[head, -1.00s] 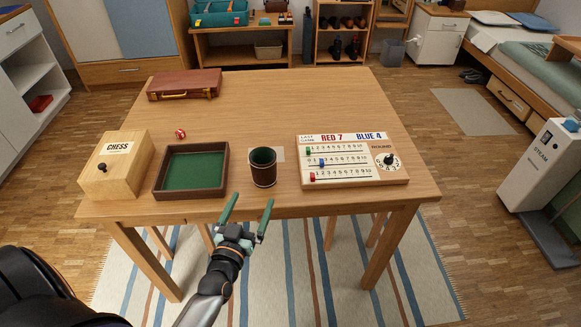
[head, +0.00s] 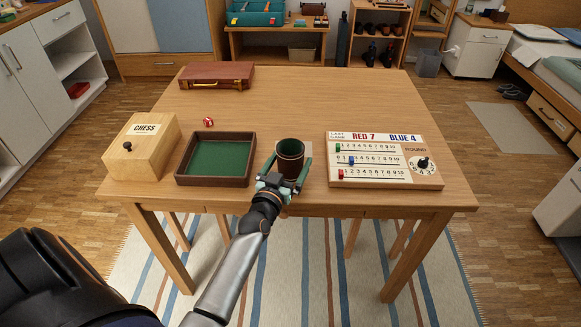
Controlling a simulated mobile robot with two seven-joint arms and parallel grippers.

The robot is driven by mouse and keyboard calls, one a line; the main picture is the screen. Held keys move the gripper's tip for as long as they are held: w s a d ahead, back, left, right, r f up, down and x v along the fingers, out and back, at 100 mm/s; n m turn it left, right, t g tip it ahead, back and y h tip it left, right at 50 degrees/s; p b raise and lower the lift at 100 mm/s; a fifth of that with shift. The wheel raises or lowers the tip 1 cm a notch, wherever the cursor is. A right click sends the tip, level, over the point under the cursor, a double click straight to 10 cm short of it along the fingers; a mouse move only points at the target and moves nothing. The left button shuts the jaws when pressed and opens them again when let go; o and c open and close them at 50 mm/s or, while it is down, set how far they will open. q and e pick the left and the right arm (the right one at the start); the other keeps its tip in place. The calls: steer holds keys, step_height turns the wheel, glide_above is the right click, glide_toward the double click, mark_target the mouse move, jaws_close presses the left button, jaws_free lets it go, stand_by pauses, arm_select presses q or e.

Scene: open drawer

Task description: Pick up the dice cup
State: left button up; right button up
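The dice cup (head: 290,149) is a dark brown cylinder with a dark green inside. It stands upright near the front edge of the wooden table (head: 330,100), between the tray and the score board. My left gripper (head: 289,165) reaches in from the front with one green finger on each side of the cup. The fingers look open around it; whether either one touches the cup I cannot tell. The gripper hides the cup's lower front. My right gripper is not in view.
A green-lined tray (head: 248,165) stands just left of the cup, with a wooden chess box (head: 150,150) beyond it. A score board (head: 390,184) lies to the right. A red die (head: 208,122) and a brown case (head: 215,78) sit farther back. The table's back middle is clear.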

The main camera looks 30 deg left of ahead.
arm_select(q)
steer(key=shift+w, duration=0.4)
steer(key=c, duration=1.2)
